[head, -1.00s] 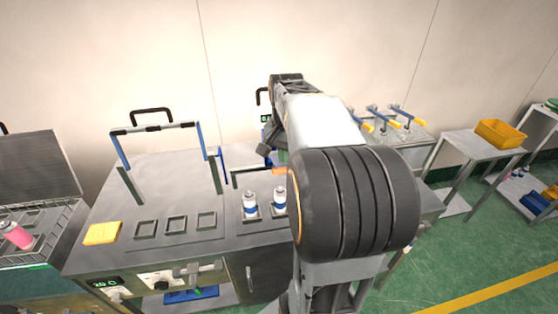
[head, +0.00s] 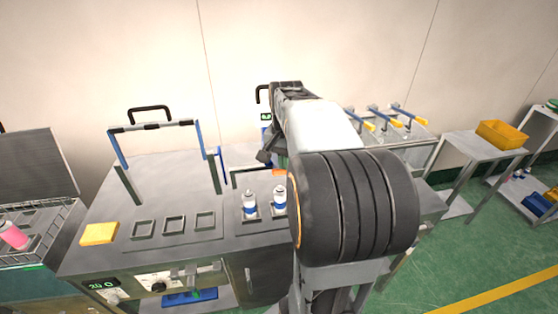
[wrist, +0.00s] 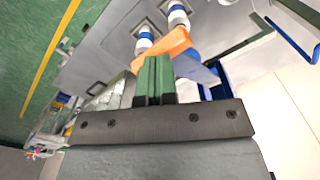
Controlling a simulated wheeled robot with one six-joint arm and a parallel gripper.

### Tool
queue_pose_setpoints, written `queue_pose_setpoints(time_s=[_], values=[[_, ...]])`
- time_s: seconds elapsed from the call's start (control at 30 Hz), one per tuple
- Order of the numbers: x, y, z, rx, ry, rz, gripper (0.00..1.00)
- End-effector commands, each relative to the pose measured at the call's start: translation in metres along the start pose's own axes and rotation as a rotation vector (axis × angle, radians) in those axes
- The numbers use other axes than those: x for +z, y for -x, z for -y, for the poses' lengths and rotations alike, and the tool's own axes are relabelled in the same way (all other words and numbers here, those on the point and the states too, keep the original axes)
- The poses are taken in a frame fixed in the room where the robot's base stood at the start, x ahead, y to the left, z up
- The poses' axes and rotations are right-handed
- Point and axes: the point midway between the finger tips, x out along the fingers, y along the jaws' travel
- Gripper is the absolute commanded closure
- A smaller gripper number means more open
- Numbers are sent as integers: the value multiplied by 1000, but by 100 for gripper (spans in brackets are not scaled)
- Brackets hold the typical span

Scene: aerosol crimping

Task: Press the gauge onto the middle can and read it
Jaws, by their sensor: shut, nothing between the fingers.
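Two white cans with blue bands stand in square holders on the grey bench in the head view, a left one (head: 249,206) and one to its right (head: 280,201). My arm hides the bench further right, so I cannot tell there which is the middle can. The wrist view shows two banded cans (wrist: 178,16) (wrist: 143,40) beyond my fingers. My gripper (wrist: 155,68) has its green fingers together and empty, close to an orange piece (wrist: 174,42). A small green-lit display (head: 265,117) shows behind my arm; I cannot tell whether it is the gauge.
The bench (head: 120,235) has several empty square holders and a yellow pad (head: 99,234) at left. A blue-posted frame with a black handle (head: 150,114) stands behind them. Blue-and-yellow levers (head: 392,118) are at right. A side table holds a yellow bin (head: 501,134).

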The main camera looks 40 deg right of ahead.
Motion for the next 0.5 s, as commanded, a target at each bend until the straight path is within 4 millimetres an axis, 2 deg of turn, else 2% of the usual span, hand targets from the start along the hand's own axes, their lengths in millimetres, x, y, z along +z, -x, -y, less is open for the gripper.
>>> queue_pose_setpoints(time_s=[0.5], values=[[5, -27, -3, 0, 0, 0, 100]])
